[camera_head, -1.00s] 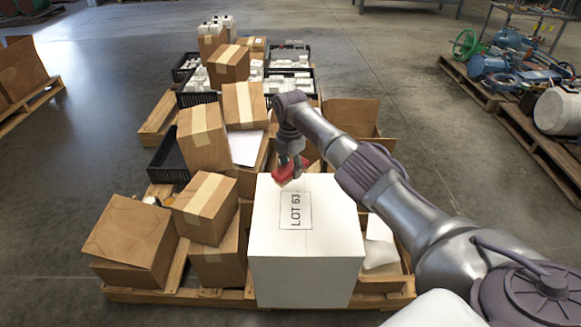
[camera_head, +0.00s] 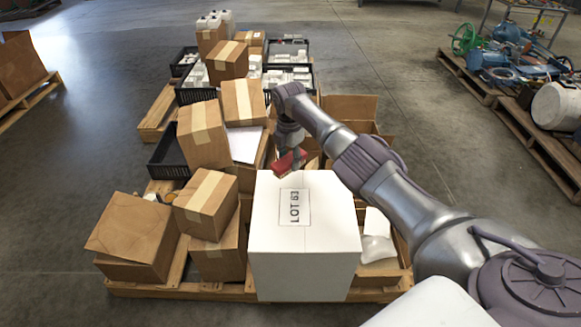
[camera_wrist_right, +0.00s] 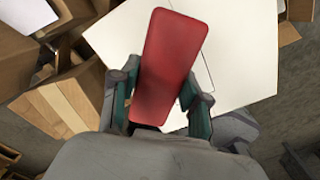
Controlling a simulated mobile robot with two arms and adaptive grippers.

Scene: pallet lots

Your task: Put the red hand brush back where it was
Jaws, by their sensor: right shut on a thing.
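The red hand brush (camera_head: 290,161) is held in my right gripper (camera_head: 291,154), at the back edge of the white box (camera_head: 306,235) marked LOT 63. In the right wrist view the flat red back of the brush (camera_wrist_right: 168,65) lies between the two green-lined fingers of my right gripper (camera_wrist_right: 158,105), which is shut on it. Part of the white box (camera_wrist_right: 240,50) shows beneath the brush there. Whether the brush touches the box is hard to tell. My left gripper does not show.
Cardboard boxes (camera_head: 206,205) are stacked left of the white box on a wooden pallet (camera_head: 200,289). An open carton (camera_head: 350,107) stands behind it, and black crates (camera_head: 289,53) lie farther back. Another pallet with machine parts (camera_head: 505,75) is at the right. Bare floor lies between the pallets.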

